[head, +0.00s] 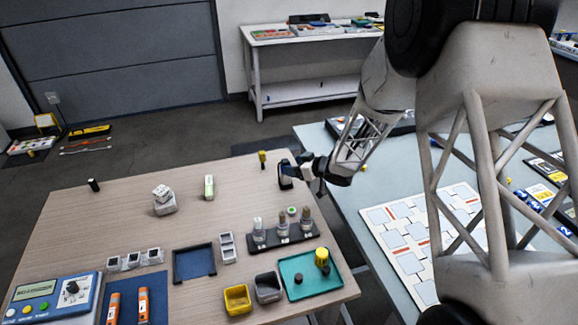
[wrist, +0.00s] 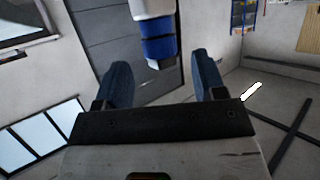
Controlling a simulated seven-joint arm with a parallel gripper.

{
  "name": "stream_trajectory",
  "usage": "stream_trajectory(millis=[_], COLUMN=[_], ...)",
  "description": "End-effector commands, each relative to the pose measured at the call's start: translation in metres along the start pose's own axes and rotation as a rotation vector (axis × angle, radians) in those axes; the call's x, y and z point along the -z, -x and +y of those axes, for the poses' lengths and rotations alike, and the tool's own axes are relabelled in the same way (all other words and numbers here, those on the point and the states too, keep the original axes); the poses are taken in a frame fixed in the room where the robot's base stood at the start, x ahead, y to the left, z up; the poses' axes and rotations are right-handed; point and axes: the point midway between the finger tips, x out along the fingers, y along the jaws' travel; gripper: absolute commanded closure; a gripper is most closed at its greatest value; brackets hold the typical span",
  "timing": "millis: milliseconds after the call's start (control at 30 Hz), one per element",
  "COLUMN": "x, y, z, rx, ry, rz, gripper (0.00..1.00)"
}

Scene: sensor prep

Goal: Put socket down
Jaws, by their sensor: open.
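My gripper (head: 290,172) is over the back right part of the wooden table (head: 110,212), at the end of my reaching arm. In the wrist view its two dark blue fingers (wrist: 162,82) stand apart with nothing clamped between them. A white cylinder with a blue band (wrist: 157,38) shows at the top of the wrist view, in line with the gap; I cannot tell whether it touches the fingers. I cannot tell for sure which thing is the socket. A small whitish block (head: 162,192) sits on a grey block (head: 165,208) at the table's left middle.
A black rack (head: 283,238) holds several metal-topped parts. Small square grey boxes (head: 133,260), a dark blue tray (head: 180,266), yellow bin (head: 237,298), grey bin (head: 267,287) and teal tray (head: 318,284) fill the front. A yellow-topped item (head: 263,158) stands near my gripper. The left back is mostly clear.

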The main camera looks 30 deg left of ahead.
Motion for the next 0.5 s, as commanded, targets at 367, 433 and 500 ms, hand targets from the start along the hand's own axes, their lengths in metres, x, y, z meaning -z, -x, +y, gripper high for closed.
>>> stream_trajectory(millis=[367,433,500], x=[0.0,0.001,0.0], y=[0.056,0.062,0.068], z=[0.0,0.0,0.0], rx=[-0.002,-0.001,-0.001], ry=[0.0,0.001,0.0], rz=[0.0,0.0,0.001], gripper=[0.36,0.36,0.36])
